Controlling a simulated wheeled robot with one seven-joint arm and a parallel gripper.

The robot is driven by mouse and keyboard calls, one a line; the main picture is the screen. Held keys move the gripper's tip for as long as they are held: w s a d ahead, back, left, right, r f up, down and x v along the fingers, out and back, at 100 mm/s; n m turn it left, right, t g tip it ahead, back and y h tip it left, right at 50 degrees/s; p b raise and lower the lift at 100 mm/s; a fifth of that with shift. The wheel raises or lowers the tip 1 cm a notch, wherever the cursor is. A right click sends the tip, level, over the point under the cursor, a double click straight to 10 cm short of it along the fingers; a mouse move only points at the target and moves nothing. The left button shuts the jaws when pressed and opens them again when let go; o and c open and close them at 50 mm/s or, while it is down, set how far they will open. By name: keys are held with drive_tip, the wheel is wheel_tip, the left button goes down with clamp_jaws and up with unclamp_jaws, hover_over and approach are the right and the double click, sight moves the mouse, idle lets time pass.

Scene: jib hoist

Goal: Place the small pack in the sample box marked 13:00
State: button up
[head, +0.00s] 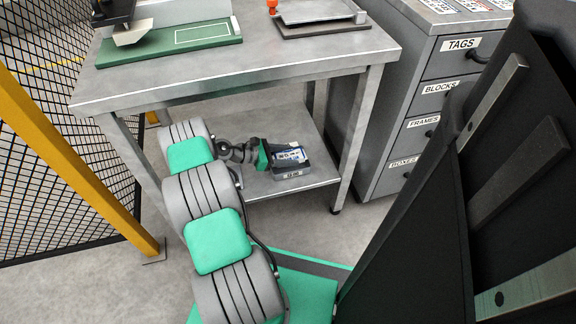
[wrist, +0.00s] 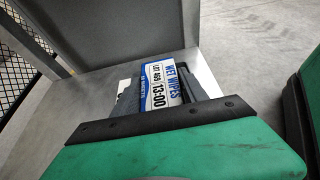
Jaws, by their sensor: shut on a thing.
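The small pack (head: 289,155) is white and blue. In the wrist view the pack (wrist: 165,85) shows the print "WET WIPES", "LOT 469" and "13-00". My gripper (head: 280,157) reaches in from the left over the lower shelf and is shut on the pack. A grey sample box (head: 293,173) stands on that shelf, with a small front label too small to read for sure. The pack appears at the box's opening. I cannot tell whether it touches the bottom. My gripper's body hides much of the box in the wrist view.
The lower shelf (head: 255,190) lies under a steel workbench (head: 250,65), whose top and legs enclose the arm. A drawer cabinet (head: 425,105) stands at the right. A yellow post (head: 75,155) and mesh fence (head: 45,110) are at the left.

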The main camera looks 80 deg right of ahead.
drive_tip(key=shift+d+f+b, duration=0.15)
drive_tip(key=shift+f+b, duration=0.85)
drive_tip(key=shift+f, duration=0.85)
drive_tip(key=o, duration=1.1)
drive_tip(key=shift+r, duration=0.15)
drive_tip(key=shift+w+r+p, duration=0.25)
drive_tip(key=shift+w+p, duration=0.05)
drive_tip(key=shift+p, duration=0.1)
drive_tip(key=p+v, duration=0.1)
drive_tip(key=v, duration=0.6)
drive_tip(key=shift+f+p, duration=0.15)
drive_tip(key=shift+p, duration=0.2)
